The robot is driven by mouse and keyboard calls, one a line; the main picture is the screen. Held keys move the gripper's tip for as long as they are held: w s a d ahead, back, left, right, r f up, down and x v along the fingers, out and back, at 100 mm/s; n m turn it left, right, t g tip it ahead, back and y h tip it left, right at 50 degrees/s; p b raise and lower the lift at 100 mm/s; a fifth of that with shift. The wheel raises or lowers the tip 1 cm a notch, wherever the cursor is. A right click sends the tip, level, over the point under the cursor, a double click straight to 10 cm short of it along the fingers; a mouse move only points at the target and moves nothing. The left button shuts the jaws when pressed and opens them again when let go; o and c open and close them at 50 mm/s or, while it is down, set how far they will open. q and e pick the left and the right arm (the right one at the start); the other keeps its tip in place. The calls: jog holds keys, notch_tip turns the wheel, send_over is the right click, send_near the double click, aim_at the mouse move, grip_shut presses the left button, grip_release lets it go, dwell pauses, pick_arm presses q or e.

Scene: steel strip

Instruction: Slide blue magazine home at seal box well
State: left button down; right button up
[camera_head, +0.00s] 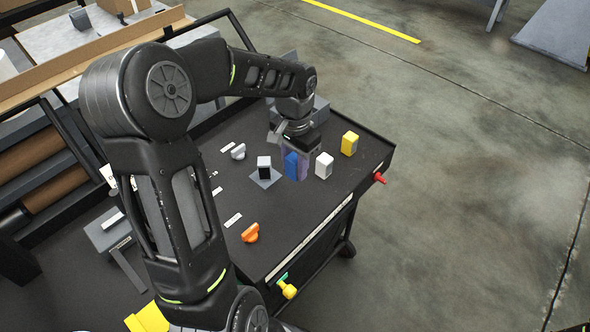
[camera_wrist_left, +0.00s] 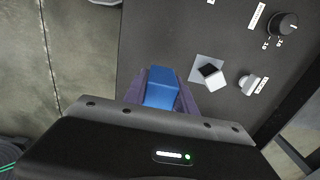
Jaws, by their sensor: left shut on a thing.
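My left gripper (camera_head: 297,170) reaches over the dark bench top, its purple-tinted fingers shut on the blue magazine (camera_head: 291,164). In the left wrist view the blue magazine (camera_wrist_left: 160,88) sits upright between both fingers. Whether its lower end touches the bench is hard to tell. A black and white block (camera_head: 264,166) stands on a grey square plate (camera_head: 267,179) just left of the magazine in the head view. No label reading seal box is legible, so I cannot tell which fixture is its well. My right gripper is out of view.
A white block (camera_head: 324,165) and a yellow block (camera_head: 349,143) stand right of the magazine. A light grey knob (camera_head: 238,151) and an orange knob (camera_head: 250,233) sit on the bench. A red knob (camera_head: 379,178) and a yellow one (camera_head: 287,290) project from the front edge.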

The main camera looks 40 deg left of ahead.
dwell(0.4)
pick_arm(q)
jog(key=w+d, duration=0.4)
jog(key=d, duration=0.4)
jog(key=w+d+n, duration=0.1)
jog(key=w+d, duration=0.4)
jog(key=d, duration=0.3)
jog(key=shift+d+r, duration=0.4)
